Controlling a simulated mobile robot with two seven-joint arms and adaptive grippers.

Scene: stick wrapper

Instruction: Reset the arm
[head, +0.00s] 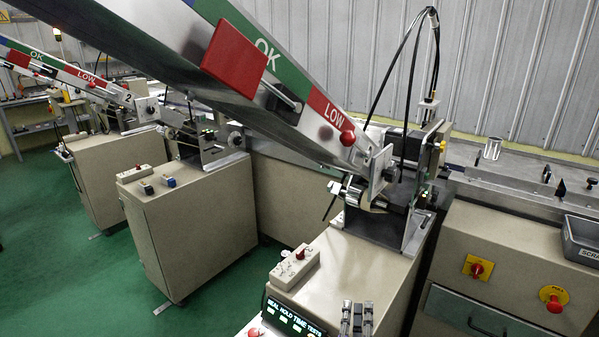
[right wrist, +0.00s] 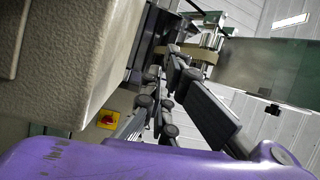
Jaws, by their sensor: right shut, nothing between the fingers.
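My right gripper (head: 357,306) shows at the bottom edge of the head view, with its fingers pointing up the picture. It is shut and empty, beside the beige front machine cabinet (head: 340,268). In the right wrist view, the gripper (right wrist: 168,68) fills the middle, with dark finger links and nothing held. Most of my right arm is outside the head view. My left gripper does not show.
A sloped chute (head: 300,100) with OK and LOW marks runs down to the machine head. A switch box (head: 296,267) and a lit display (head: 293,319) lie left of the gripper. A grey scrap bin (head: 582,240) and red button (head: 554,303) are right.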

